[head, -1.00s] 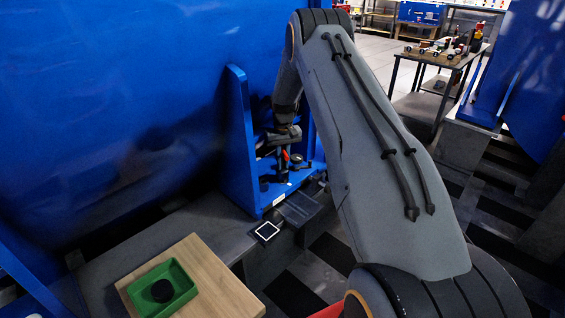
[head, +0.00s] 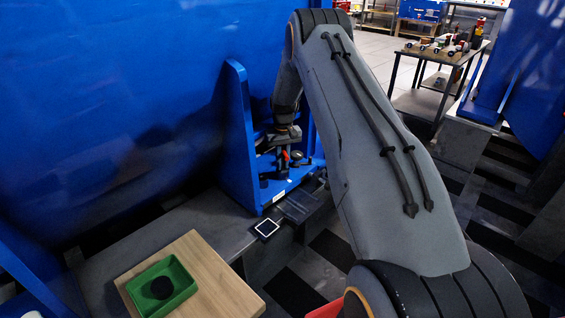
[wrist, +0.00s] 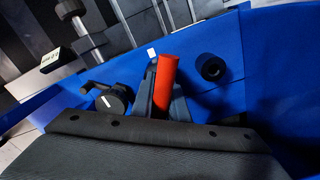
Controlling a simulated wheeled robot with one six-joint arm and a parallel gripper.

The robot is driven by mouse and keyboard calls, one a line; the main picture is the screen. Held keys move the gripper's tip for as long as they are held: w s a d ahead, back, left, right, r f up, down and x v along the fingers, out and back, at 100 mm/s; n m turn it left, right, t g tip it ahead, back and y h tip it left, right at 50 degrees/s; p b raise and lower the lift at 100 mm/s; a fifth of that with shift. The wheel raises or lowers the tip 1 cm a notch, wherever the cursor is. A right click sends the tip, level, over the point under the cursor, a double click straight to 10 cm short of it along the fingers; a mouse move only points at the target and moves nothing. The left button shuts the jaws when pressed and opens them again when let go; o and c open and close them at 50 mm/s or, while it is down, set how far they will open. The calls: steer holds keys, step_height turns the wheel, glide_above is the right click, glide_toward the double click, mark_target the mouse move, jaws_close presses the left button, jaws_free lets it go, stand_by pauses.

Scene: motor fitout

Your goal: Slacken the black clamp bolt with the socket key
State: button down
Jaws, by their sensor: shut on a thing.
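My gripper (head: 282,152) is low inside the blue bracket in the head view, partly hidden by its own wrist. It is shut on a red-handled tool, which I take to be the socket key; its red handle (wrist: 165,85) stands between the dark fingers in the wrist view. The key's working end is hidden. A short black cylinder with a hole (wrist: 212,68) sits on the blue bracket to the right of the handle. A round black part with a side lever (wrist: 113,100) is to its left. I cannot tell which part is the clamp bolt, or whether the key touches it.
The blue bracket (head: 240,130) has an upright side plate close left of my gripper. A green tray (head: 180,275) with a black round piece stands on a wooden board (head: 215,285) in front. A dark square with a white border (head: 267,228) lies on the grey bench.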

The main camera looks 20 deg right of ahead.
stand_by(0.4)
steer(key=shift+n, duration=1.4)
steer(key=shift+n, duration=1.5)
